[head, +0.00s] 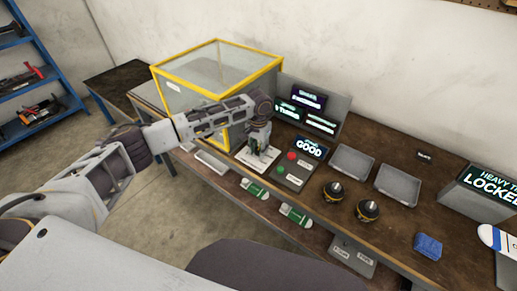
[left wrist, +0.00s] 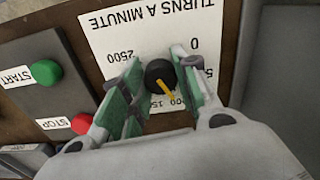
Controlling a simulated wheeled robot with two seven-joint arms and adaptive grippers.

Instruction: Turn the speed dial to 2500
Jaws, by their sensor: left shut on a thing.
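The speed dial (left wrist: 158,73) is a small black knob with a yellow pointer, on a white plate (left wrist: 105,35) marked "TURNS A MINUTE". In the left wrist view the plate's text is upside down. The pointer aims down and slightly right, near partly hidden numbers at the plate's lower part, away from the 2500 mark (left wrist: 124,56). My left gripper (head: 258,150) reaches down to the white plate in the head view, hiding the dial there. Its fingers lie on both sides of the dial and are shut on it. My right gripper is not in view.
Beside the plate are a green START button (left wrist: 46,72) and a red STOP button (left wrist: 82,122). A display reads "GOOD" (head: 309,147). A yellow-framed clear case (head: 215,75) stands behind my left arm. Grey trays (head: 398,185) and two black-and-yellow round parts (head: 333,190) lie to the right.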

